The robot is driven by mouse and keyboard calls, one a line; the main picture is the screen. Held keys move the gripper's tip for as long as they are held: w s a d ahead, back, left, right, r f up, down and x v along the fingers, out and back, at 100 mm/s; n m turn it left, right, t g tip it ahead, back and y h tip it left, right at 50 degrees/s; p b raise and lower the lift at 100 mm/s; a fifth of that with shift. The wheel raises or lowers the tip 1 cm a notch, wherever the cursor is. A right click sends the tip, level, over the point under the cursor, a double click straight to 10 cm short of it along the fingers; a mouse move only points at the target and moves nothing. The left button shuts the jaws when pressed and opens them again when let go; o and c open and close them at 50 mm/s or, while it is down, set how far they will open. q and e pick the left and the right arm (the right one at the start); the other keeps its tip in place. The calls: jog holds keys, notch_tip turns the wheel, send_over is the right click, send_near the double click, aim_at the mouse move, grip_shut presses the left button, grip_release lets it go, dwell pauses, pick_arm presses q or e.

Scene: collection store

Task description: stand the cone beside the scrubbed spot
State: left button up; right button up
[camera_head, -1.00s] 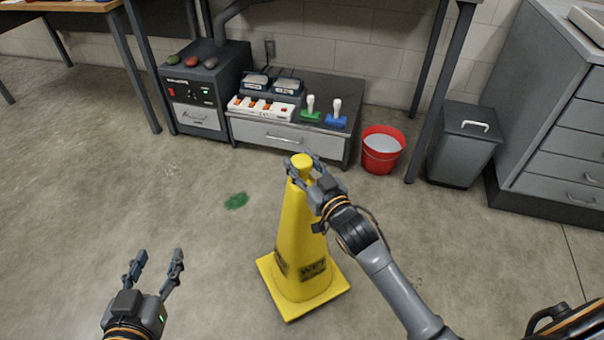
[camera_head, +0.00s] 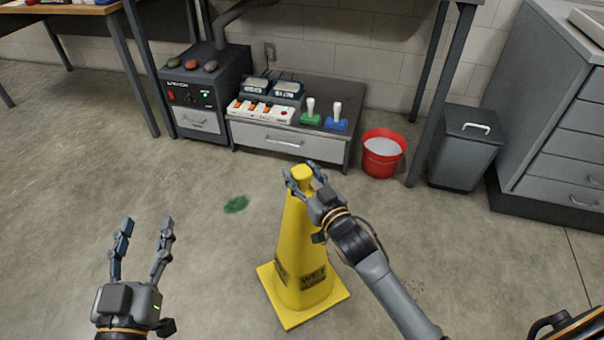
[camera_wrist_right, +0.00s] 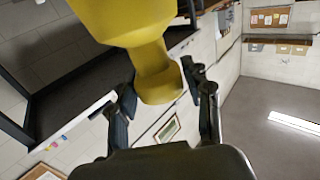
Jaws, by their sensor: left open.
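The yellow cone (camera_head: 301,250) is upright on its square base, right of and nearer me than the green spot (camera_head: 236,204) on the floor. I cannot tell whether its base touches the floor. My right gripper (camera_head: 302,174) is shut on the cone's narrow top, a finger on each side; the right wrist view shows the knob (camera_wrist_right: 160,85) between the fingers (camera_wrist_right: 160,92). My left gripper (camera_head: 142,224) is open and empty, left of the cone and nearer me than the spot.
A red bucket (camera_head: 382,154) and a grey bin (camera_head: 464,148) stand at the back right, by a grey drawer cabinet (camera_head: 560,140). A low drawer unit (camera_head: 285,141) and a dark machine (camera_head: 205,90) stand behind the spot. The floor around the spot is clear.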

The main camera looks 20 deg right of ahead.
jog(key=shift+o, duration=0.4)
jog(key=shift+r, duration=0.2)
pick_arm(q)
jog(key=s+a+f+g+y+p, duration=0.2)
jog(key=f+g, duration=0.4)
jog(key=f, duration=0.5)
jog(key=shift+s+a+g+p, duration=0.15)
jog(key=shift+s+g+p, duration=0.2)
jog(key=shift+s, duration=0.2)
pick_arm(e)
jog(key=s+a+g+h, duration=0.1)
jog(key=s+g, duration=0.4)
jog(key=s, duration=1.4)
jog(key=shift+r, duration=0.15)
pick_arm(q)
jog(key=shift+r, duration=0.1)
pick_arm(e)
jog(key=shift+a, duration=0.1)
